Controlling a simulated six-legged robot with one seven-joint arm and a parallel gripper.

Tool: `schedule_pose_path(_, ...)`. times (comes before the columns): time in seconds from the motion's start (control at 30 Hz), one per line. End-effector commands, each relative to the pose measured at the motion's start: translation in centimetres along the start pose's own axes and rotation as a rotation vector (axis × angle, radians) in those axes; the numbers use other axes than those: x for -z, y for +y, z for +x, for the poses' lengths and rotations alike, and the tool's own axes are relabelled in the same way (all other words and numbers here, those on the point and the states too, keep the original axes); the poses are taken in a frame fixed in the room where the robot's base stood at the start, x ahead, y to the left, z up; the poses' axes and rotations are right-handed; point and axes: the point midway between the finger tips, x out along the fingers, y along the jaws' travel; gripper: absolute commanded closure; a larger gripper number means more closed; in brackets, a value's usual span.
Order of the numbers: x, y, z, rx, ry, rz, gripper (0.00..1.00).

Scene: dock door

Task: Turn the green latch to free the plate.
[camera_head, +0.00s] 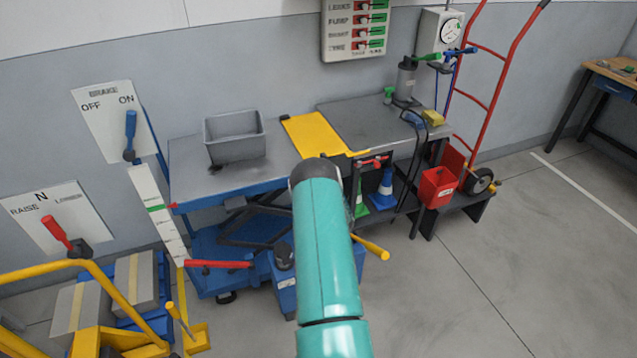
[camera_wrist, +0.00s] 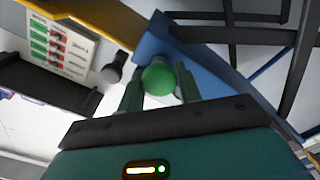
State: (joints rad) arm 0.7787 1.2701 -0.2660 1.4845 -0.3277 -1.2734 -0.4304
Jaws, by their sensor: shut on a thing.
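A round green knob (camera_wrist: 158,78), which looks like the end of the green latch, sits between the two fingers of my gripper (camera_wrist: 160,72) in the wrist view. The fingers are shut on it from both sides. The rest of the latch is hidden, and I cannot tell how far it is turned. In the head view my teal arm covers the gripper and the latch. The yellow plate (camera_head: 317,135) lies flat between the lift table and the grey bench. Its yellow edge appears to show at the top of the wrist view (camera_wrist: 105,18).
The blue lift table (camera_head: 185,165) carries a grey bin (camera_head: 235,138). A grey bench (camera_head: 375,100) adjoins the plate, with a red bin (camera_head: 437,187) beside it. Brake (camera_head: 130,140) and raise (camera_head: 60,235) levers stand left. A red hand truck (camera_head: 490,95) leans right. Right-hand floor is clear.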

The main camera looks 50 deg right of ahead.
Motion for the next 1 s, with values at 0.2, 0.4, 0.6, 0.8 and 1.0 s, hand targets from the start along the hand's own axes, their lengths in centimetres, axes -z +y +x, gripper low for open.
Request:
schedule_pose_path(0.2,0.01,-0.19,0.01,0.002,0.001,-0.208,0.89)
schedule_pose_path(0.4,0.03,-0.25,0.04,0.002,0.001,-0.396,0.89)
schedule_pose_path(0.6,-0.06,-0.26,0.01,0.001,0.000,-0.564,0.89)
schedule_pose_path(0.8,-0.10,-0.27,0.01,0.000,0.000,-0.688,0.89)
schedule_pose_path(1.0,-0.10,-0.28,0.01,0.000,0.001,-0.762,0.89)
